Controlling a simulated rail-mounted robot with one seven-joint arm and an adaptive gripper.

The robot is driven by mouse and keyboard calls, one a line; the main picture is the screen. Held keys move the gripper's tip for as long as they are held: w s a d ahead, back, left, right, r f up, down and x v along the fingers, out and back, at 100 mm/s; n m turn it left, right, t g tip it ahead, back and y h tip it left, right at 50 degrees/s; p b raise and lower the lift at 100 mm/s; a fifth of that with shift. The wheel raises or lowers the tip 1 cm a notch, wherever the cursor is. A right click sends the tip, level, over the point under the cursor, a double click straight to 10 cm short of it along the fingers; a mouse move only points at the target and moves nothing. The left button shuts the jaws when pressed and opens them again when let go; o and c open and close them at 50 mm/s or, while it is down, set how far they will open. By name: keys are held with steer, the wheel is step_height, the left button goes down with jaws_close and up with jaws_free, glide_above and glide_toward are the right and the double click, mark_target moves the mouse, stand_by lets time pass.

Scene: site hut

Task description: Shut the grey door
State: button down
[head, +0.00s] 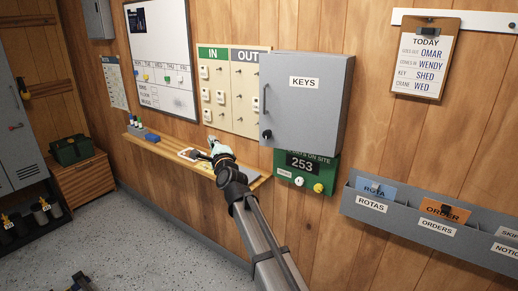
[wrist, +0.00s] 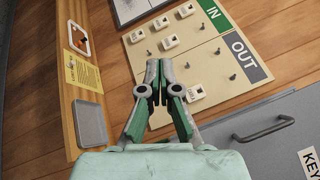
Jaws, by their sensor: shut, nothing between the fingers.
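The grey door (head: 303,105) is the front of a wall cabinet labelled KEYS, with a dark bar handle and a round black lock near its left edge. It looks shut or nearly so; I cannot tell whether a small gap is left. In the wrist view, part of the grey door (wrist: 285,135) and its handle (wrist: 263,130) show at the lower right. My gripper (head: 211,141) is left of and below the door, above the wooden shelf, apart from the door. In the wrist view my gripper (wrist: 158,75) has its fingers together, with nothing held, in front of the IN/OUT board.
The IN/OUT board (head: 231,92) with tags and pegs hangs left of the cabinet. A wooden shelf (head: 165,145) juts out below it, with a grey tray (wrist: 90,123) on it. A green sign (head: 330,172) reading 253 sits under the cabinet. Grey file pockets (head: 400,215) are at right.

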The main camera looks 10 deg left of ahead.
steer(key=s+m+t+h, duration=0.2)
steer(key=m+t, duration=0.1)
steer(key=m, duration=0.4)
steer(key=m+g+h, duration=0.1)
steer(key=m+h, duration=1.1)
steer(key=m, duration=0.3)
glide_toward(262, 145)
steer(key=w+p, duration=0.4)
steer(key=w, duration=0.1)
steer(key=shift+w+d+r, duration=0.1)
steer(key=shift+w+d, duration=0.15)
steer(key=shift+d, duration=0.05)
steer(key=shift+w+d+p, duration=0.1)
steer(key=shift+w+p, duration=0.3)
steer(key=shift+w, duration=0.4)
steer(key=shift+w+d, duration=0.1)
